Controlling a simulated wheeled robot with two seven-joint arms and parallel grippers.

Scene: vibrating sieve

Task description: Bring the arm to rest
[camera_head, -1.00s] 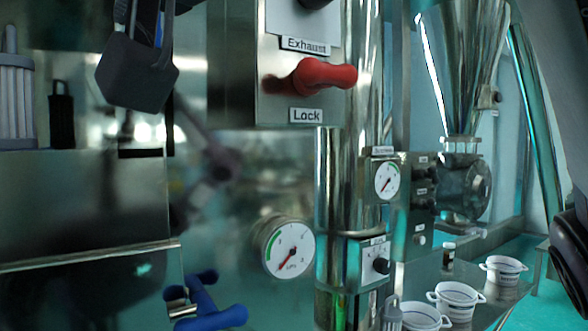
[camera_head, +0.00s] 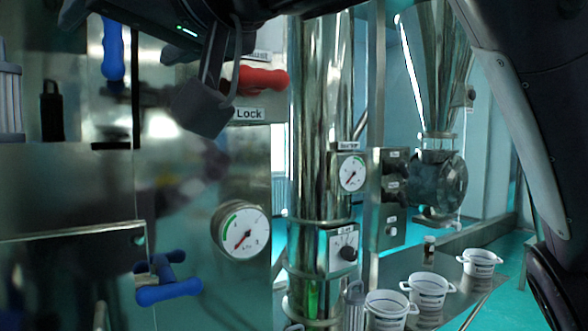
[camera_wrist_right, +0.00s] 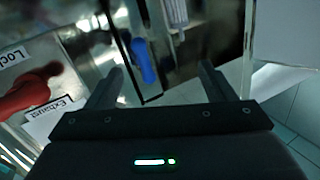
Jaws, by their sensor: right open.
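My right arm (camera_head: 515,90) comes in from the right and crosses the top of the head view. My right gripper (camera_head: 140,62) is at upper left, in front of the steel cabinet, and partly covers the plate with the red handle (camera_head: 258,79). In the right wrist view the gripper (camera_wrist_right: 160,86) has its two dark fingers wide apart with nothing held between them. An upright blue handle (camera_wrist_right: 144,62) shows beyond the gap, and the red handle (camera_wrist_right: 30,92) is at left beside the Lock and Exhaust labels. My left gripper is not in view.
A round gauge (camera_head: 241,230) and a lower blue handle (camera_head: 168,284) are on the cabinet front. A steel column (camera_head: 318,120) stands right of it. Several white pots, one at the right (camera_head: 480,262), stand on the bench below a steel hopper (camera_head: 437,60).

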